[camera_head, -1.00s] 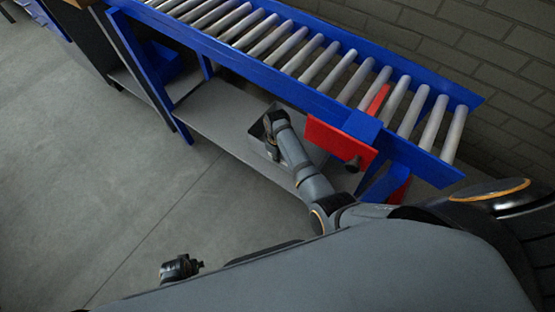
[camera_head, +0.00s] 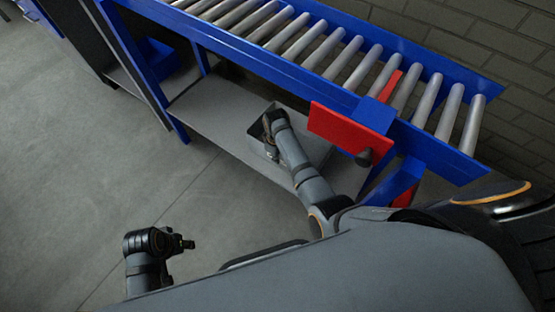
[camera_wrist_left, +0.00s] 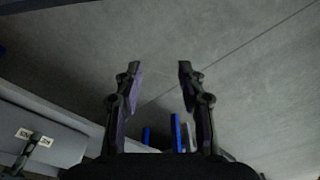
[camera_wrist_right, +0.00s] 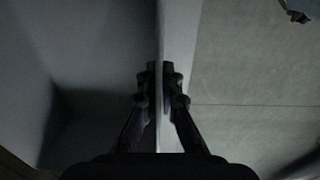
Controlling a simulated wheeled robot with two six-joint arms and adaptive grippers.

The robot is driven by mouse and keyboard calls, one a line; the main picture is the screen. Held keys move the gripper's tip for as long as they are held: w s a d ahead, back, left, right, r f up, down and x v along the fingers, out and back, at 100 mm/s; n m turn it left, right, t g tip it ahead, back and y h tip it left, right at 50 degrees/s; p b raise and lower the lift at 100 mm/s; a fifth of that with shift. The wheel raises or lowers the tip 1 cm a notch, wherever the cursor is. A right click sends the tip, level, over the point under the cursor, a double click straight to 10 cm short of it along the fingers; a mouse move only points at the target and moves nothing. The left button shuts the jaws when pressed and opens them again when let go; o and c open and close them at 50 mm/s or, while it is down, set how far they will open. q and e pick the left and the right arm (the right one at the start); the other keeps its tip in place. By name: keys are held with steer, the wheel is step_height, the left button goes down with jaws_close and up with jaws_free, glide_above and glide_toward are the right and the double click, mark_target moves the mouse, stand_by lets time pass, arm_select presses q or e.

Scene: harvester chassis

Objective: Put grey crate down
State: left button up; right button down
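The grey crate (camera_head: 257,131) is partly visible at the lower shelf under the roller conveyor, largely hidden by my right arm and the red panel. I cannot tell whether its base touches the shelf. In the right wrist view the crate's inside (camera_wrist_right: 85,50) fills the left half. My right gripper (camera_wrist_right: 160,80) has one finger on each side of the crate's upright wall and is shut on it. It also shows in the head view (camera_head: 272,154). My left gripper (camera_wrist_left: 160,70) is open and empty, over bare floor; in the head view only its side shows (camera_head: 187,244).
The blue-framed roller conveyor (camera_head: 330,50) runs above the grey lower shelf (camera_head: 205,105). A red panel (camera_head: 345,130) with a dark knob hangs at its near side. A blue bin (camera_head: 155,55) is further left. The floor (camera_head: 75,150) at left is clear.

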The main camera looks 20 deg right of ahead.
arm_select(q)
steer(key=shift+s+d+r, duration=0.15)
steer(key=shift+r, duration=0.7)
arm_select(e)
steer(key=shift+f, duration=0.15)
steer(key=c, duration=2)
jaws_free()
steer(key=shift+f, duration=0.15)
steer(key=o, duration=0.5)
